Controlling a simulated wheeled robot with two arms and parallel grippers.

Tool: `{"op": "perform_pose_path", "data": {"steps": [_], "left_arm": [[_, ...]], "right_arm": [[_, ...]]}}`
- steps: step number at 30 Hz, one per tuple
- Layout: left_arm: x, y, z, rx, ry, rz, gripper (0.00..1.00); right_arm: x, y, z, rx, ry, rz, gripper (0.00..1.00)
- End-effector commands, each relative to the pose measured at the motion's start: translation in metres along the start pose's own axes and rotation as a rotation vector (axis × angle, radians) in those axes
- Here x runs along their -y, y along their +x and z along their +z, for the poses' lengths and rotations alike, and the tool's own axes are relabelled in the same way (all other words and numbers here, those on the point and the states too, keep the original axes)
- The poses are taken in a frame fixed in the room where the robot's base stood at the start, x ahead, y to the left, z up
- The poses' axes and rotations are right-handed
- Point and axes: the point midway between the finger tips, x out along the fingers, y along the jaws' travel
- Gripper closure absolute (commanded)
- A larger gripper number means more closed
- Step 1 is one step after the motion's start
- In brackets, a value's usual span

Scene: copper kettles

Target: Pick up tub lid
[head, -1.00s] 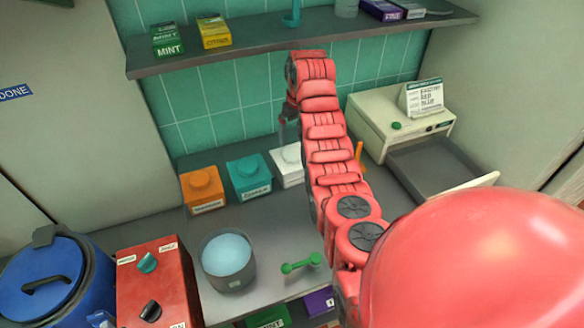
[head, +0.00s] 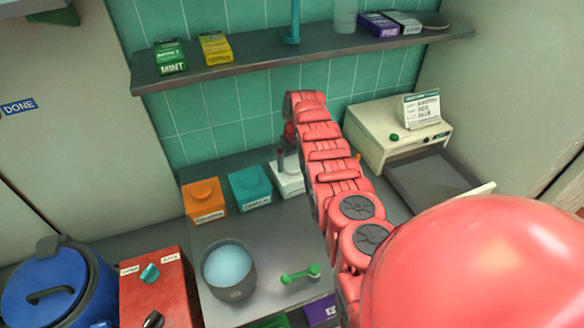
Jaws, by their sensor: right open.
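Three lidded tubs stand in a row on the grey counter: an orange tub (head: 204,203), a teal tub (head: 250,189) and a white tub (head: 285,184). Each of the orange and teal lids has a round knob on top. My right gripper (head: 288,165) is open, pointing down at the white tub's lid, with its fingers around or just in front of where the knob is. My arm hides the white tub's right side, and I cannot tell whether the fingers touch the lid. My left gripper is out of view.
A grey pot (head: 230,272) with pale blue contents, a green scoop (head: 301,274), a red box with knobs (head: 156,290) and a blue bin (head: 52,290) stand nearer. A shelf (head: 310,55) runs above. A cream machine (head: 385,135) with a grey tray (head: 430,183) is at right.

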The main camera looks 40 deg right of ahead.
Motion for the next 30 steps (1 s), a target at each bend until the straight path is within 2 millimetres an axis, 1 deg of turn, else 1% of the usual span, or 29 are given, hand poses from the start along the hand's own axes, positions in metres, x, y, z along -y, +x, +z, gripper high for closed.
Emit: {"op": "perform_pose_path", "data": {"steps": [5, 11, 12, 14, 18, 20, 21, 23, 24, 25, 30], "left_arm": [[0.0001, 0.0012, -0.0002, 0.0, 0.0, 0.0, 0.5], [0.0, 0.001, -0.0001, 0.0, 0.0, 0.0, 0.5], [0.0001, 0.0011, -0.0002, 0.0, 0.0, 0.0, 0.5], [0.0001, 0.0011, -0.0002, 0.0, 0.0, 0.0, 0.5], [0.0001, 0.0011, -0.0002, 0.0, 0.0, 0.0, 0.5], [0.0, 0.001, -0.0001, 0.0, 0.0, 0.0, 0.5], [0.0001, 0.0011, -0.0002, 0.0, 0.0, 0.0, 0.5], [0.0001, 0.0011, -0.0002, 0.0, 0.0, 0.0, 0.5], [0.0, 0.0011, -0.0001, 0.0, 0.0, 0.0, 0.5], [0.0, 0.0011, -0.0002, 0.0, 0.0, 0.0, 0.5], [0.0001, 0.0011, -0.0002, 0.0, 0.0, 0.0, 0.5]], "right_arm": [[0.0003, 0.0051, 0.0011, 0.001, 0.0, 0.0, 0.0], [0.0003, 0.0053, 0.001, 0.0, 0.0, 0.0, 0.0], [0.0003, 0.0052, 0.0009, 0.0, 0.0, 0.0, 0.04], [0.0004, 0.0052, 0.0009, 0.0, 0.0, 0.0, 0.14], [0.0004, 0.0051, 0.0009, 0.0, -0.001, 0.0, 0.4], [0.0004, 0.005, 0.0009, 0.0, -0.001, 0.0, 0.5], [0.0004, 0.005, 0.0009, 0.0, -0.001, 0.0, 0.58], [0.0004, 0.005, 0.0009, 0.0, -0.001, 0.0, 0.68], [0.0004, 0.0049, 0.0008, 0.0, -0.001, 0.0, 0.76], [0.0004, 0.0049, 0.0008, 0.0, -0.001, 0.0, 0.78], [0.0004, 0.0048, 0.0008, 0.0, 0.0, 0.0, 0.78]]}}
